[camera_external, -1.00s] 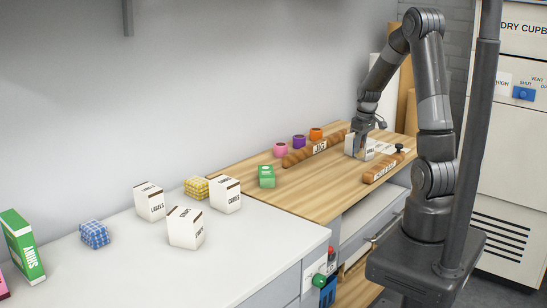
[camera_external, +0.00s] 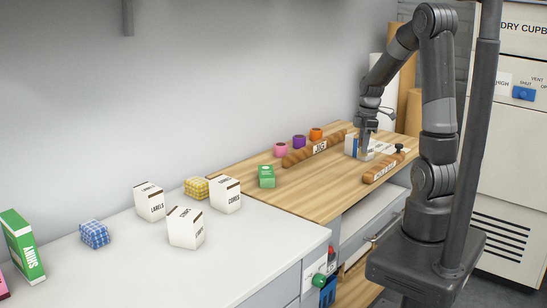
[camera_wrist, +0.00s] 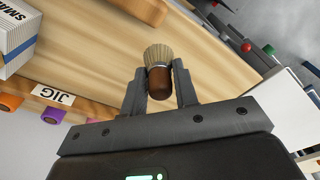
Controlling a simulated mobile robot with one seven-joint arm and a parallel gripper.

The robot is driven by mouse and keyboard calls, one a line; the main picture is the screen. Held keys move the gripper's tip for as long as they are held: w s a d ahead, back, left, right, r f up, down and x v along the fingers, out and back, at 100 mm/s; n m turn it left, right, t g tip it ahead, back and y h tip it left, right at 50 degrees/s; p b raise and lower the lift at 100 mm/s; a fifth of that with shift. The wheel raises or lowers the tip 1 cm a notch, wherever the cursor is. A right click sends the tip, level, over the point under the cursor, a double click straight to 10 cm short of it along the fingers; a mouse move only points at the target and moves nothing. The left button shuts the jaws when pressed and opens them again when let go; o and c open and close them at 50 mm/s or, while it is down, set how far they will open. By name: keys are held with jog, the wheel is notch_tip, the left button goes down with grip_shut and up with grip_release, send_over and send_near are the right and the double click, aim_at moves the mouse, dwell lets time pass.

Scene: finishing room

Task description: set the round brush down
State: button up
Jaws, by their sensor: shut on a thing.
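The round brush (camera_wrist: 160,82) has a dark brown handle and pale, fanned bristles. In the wrist view it sits between the two fingers of my gripper (camera_wrist: 160,74), which is shut on its handle, with the bristles pointing out past the fingertips. In the external view my gripper (camera_external: 367,154) is low over the far part of the wooden worktop (camera_external: 312,202). The brush cannot be made out clearly there, and whether it touches the wood cannot be told.
A blue-and-white box (camera_external: 351,145) stands just left of my gripper. A wooden jig (camera_external: 315,149) lies along the wall; another wooden piece (camera_external: 383,168) lies near the front edge. A green box (camera_external: 266,176) stands farther left, with bare wood between.

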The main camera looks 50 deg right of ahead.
jog(key=s+a+n+g, duration=0.1)
jog(key=s+a+n, duration=0.1)
jog(key=a+n, duration=0.8)
jog(key=shift+n+y, duration=0.3)
jog(key=shift+n, duration=0.4)
jog(key=w+a+f, duration=0.3)
jog(key=a+f, duration=0.1)
jog(key=a, duration=0.1)
jog(key=w+a+f, duration=0.2)
jog(key=a, duration=0.1)
jog(key=shift+w+a+f, duration=0.25)
jog(key=shift+w+f, duration=0.1)
jog(key=shift+f, duration=0.05)
jog(key=shift+a+f, duration=0.1)
jog(key=shift+f, duration=2)
jog(key=o, duration=1)
jog(key=shift+f, duration=0.1)
jog(key=shift+c, duration=0.2)
